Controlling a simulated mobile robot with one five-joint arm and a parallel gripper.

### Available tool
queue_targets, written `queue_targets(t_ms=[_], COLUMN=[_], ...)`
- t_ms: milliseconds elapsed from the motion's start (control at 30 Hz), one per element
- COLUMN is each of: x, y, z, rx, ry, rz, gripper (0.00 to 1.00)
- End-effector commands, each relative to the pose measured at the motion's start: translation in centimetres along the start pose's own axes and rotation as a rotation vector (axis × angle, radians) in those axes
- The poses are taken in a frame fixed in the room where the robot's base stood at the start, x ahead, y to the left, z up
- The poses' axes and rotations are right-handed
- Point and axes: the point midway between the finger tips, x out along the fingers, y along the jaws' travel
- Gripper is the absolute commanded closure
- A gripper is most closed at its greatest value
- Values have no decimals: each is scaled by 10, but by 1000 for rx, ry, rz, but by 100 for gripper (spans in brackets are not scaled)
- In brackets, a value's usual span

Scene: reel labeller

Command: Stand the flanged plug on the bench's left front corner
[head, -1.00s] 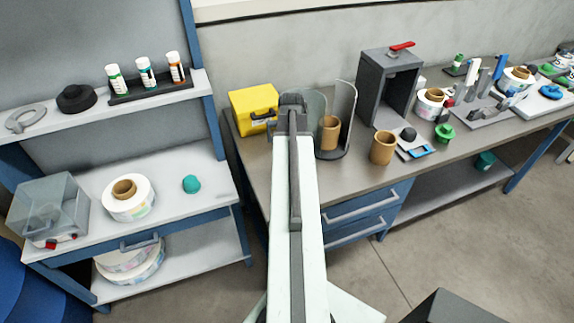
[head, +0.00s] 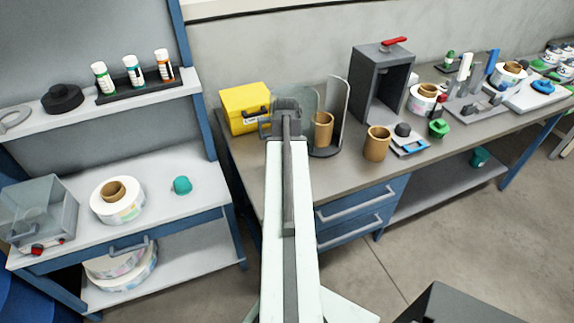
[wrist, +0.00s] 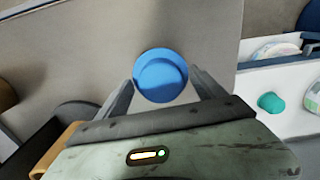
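The flanged plug appears to be the blue round piece (wrist: 161,75) in the wrist view, with a wide rim and a rounder middle. It sits between the two fingers of my gripper (wrist: 162,82), which flank it closely on both sides and look shut on it. In the head view my gripper (head: 286,112) is over the left part of the grey-brown bench (head: 345,172), and the plug is hidden there. How high the plug is above the bench is hard to tell.
A yellow case (head: 243,112) stands just left of my gripper. A clear curved guard holding a cardboard core (head: 323,130) is close on the right, with another core (head: 377,144) beyond. A white-topped cart (head: 155,210) with a teal piece (head: 181,185) adjoins the bench's left side.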

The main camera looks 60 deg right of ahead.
Motion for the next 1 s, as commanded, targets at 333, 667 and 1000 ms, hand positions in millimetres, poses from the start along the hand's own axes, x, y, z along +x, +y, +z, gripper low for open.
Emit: queue_targets(t_ms=[333, 667, 1000], x=[-32, -106, -123], y=[0, 1, 1], z=[0, 0, 0], rx=[1, 2, 2], ry=[0, 0, 0], rz=[0, 0, 0], gripper=[21, 21, 21])
